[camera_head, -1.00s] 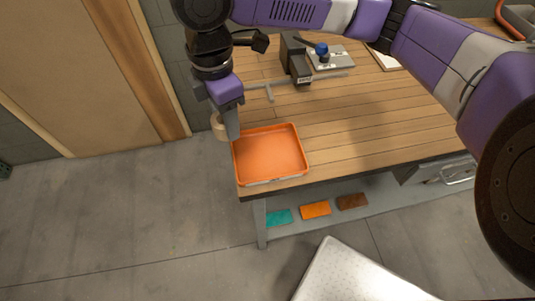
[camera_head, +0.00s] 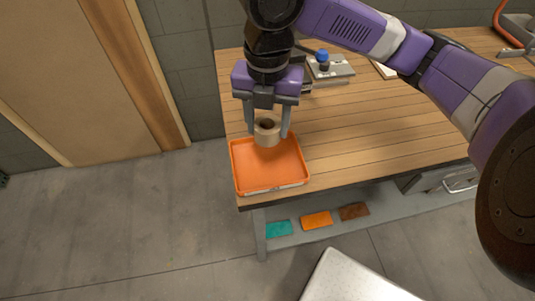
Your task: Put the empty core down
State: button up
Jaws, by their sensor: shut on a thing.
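The empty core (camera_head: 267,134) is a short tan cardboard ring with a dark hole in its top. My gripper (camera_head: 266,132) is shut on it, with one grey finger on each side. The core appears upright and overlaps the back part of the orange tray (camera_head: 264,177) in the head view. I cannot tell whether it touches the tray floor or hangs just above it. The tray is shallow and otherwise looks empty. It lies at the near left corner of the wooden table (camera_head: 350,145).
A device with a blue knob (camera_head: 322,56) stands at the back of the table, partly behind my gripper. The table right of the tray is clear. Teal (camera_head: 279,229), orange (camera_head: 317,220) and brown (camera_head: 354,211) blocks lie on the shelf below. A white panel (camera_head: 355,280) is at the bottom.

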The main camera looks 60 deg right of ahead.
aim_at(267, 163)
notch_tip(267, 163, down, 11)
jog(key=shift+r+b, duration=0.15)
jog(key=shift+b, duration=0.25)
jog(key=o, duration=1.3)
